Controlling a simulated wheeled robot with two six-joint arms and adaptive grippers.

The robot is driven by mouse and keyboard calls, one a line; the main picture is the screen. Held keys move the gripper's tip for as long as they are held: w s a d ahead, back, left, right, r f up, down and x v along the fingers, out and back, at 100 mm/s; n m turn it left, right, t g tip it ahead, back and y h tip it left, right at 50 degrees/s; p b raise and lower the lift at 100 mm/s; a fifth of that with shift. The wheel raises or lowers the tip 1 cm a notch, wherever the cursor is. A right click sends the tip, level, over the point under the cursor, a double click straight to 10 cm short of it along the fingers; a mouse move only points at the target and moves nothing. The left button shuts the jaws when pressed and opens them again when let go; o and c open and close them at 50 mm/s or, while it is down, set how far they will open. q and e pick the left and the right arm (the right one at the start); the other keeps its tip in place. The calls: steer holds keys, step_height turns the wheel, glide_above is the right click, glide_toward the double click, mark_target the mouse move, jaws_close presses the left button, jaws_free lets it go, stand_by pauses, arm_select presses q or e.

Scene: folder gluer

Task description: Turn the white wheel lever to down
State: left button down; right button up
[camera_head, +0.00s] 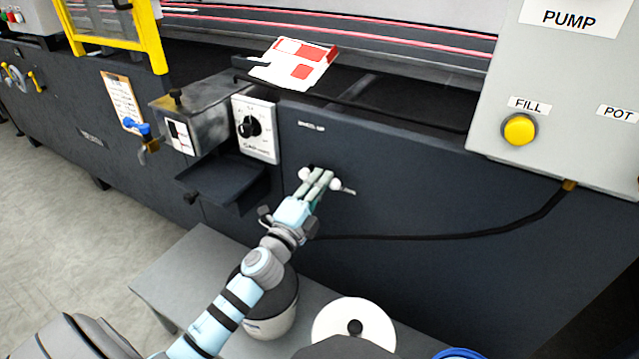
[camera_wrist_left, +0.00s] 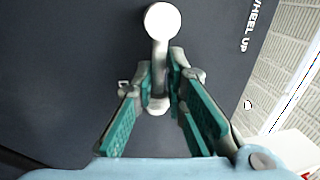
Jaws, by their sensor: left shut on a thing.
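The white wheel lever (camera_head: 306,174) is on the dark machine panel, below a small "WHEEL UP" label (camera_head: 312,127). In the left wrist view the lever (camera_wrist_left: 162,22) shows a round white knob and a pale bar running down between my fingers. The label (camera_wrist_left: 259,23) is at the upper right there. My left gripper (camera_head: 321,181) is at the panel with its fingers around the bar. In the left wrist view the left gripper (camera_wrist_left: 160,78) has its green-padded fingers on both sides of the bar, shut on it. The fingers hide part of the lever. My right gripper is not in view.
A black dial on a white plate (camera_head: 268,148) and a metal box (camera_head: 205,105) sit left of the lever. A dark tray (camera_head: 215,190) juts out below them. A grey table (camera_head: 185,262) holds a pot (camera_head: 272,322) and a white roll (camera_head: 335,318). A black cable (camera_head: 430,236) crosses the panel at right.

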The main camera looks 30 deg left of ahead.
arm_select(q)
steer(key=c, duration=1.5)
jaws_free()
steer(key=shift+d, duration=0.1)
steer(key=s, duration=0.4)
steer(key=s+f, duration=0.1)
steer(key=s, duration=0.3)
steer(key=s+f, duration=0.1)
steer(key=s, duration=0.2)
steer(key=shift+s+d+f, duration=0.15)
steer(key=shift+s+d, duration=0.15)
steer(key=shift+s, duration=0.1)
